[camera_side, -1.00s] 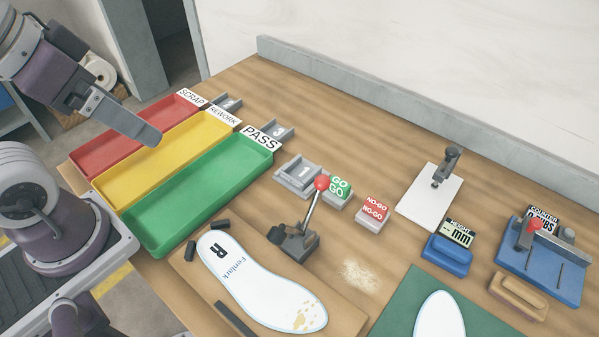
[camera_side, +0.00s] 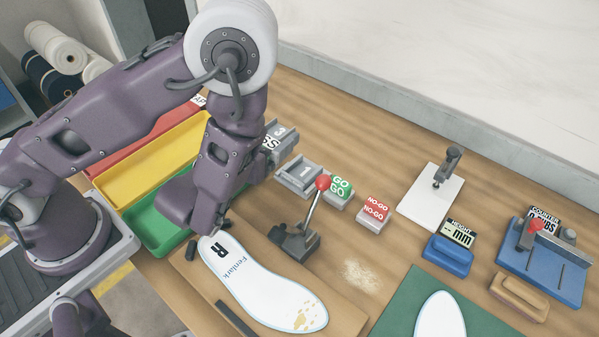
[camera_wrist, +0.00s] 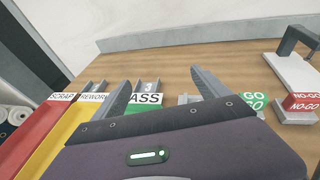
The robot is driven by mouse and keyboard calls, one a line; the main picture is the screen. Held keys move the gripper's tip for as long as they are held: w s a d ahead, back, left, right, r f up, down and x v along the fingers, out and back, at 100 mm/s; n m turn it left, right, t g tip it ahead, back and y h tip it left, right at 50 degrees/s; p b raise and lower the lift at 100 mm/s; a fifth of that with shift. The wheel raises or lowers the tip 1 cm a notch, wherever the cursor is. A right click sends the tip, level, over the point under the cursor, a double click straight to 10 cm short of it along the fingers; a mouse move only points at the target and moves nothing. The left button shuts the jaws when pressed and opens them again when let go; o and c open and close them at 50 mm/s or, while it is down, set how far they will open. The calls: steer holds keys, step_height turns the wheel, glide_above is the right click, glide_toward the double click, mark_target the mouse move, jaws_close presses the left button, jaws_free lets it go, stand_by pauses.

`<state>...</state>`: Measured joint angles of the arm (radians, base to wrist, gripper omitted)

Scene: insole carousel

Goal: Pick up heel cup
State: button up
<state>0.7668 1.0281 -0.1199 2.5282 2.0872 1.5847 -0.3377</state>
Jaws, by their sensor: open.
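I cannot make out a heel cup for certain in either view. Grey holders with number plates stand near the coloured trays; the one marked 1 (camera_side: 299,176) looks empty, and the one marked 3 (camera_side: 278,138) is partly covered by my arm. My gripper (camera_wrist: 161,76) shows in the wrist view with its two fingers apart and nothing between them. The PASS label (camera_wrist: 146,99) and the plate marked 3 (camera_wrist: 149,86) lie beyond the fingers. In the side view my wrist hangs over the green tray (camera_side: 160,228), and the fingers are hidden.
A white insole (camera_side: 262,283) lies on a wooden board beside a red-knobbed toggle clamp (camera_side: 297,240). GO (camera_side: 341,190) and NO-GO (camera_side: 373,212) blocks stand behind. Red and yellow (camera_side: 150,158) trays are at left. A white plate with a post (camera_side: 432,198) stands farther right.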

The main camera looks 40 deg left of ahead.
mark_target(304, 173)
steer(key=d+f+m+h, duration=0.1)
steer(key=f, duration=0.1)
steer(key=d+f+m+h, duration=0.1)
steer(key=d+f, duration=0.1)
steer(key=s+d+f+h, duration=0.1)
steer(key=d, duration=0.1)
steer(key=shift+s+d+f+m+g, duration=0.1)
steer(key=shift+f+m+g, duration=0.3)
steer(key=shift+h, duration=0.3)
steer(key=x, duration=0.3)
steer(key=f+x, duration=0.1)
steer(key=x, duration=0.3)
steer(key=shift+s+d, duration=0.15)
steer(key=shift+s, duration=0.05)
steer(key=c, duration=1.4)
steer(key=shift+r, duration=0.15)
